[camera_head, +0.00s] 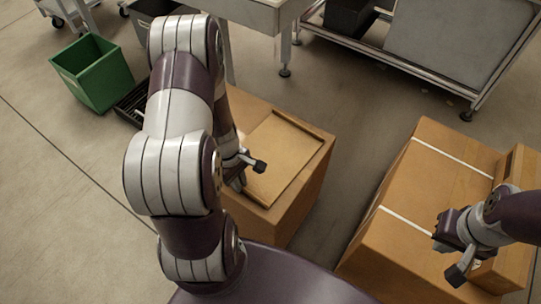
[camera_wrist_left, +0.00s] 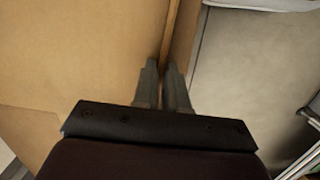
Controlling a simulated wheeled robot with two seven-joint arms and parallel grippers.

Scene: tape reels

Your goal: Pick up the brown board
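The brown board (camera_head: 275,160), a flat tan panel with a darker raised edge, lies on top of a cardboard box (camera_head: 303,195) in the middle of the head view. My left gripper (camera_head: 243,178) is at its near left side, partly hidden by my arm. In the left wrist view the board (camera_wrist_left: 85,55) fills the left side, and the two fingers of the left gripper (camera_wrist_left: 163,68) stand close together with a thin brown edge between their tips.
A large taped cardboard box (camera_head: 400,235) stands at the right, with a smaller brown box (camera_head: 515,170) on it. A green bin (camera_head: 93,72) is at the upper left. A metal cart (camera_head: 450,45) is at the back. Floor is free between the boxes.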

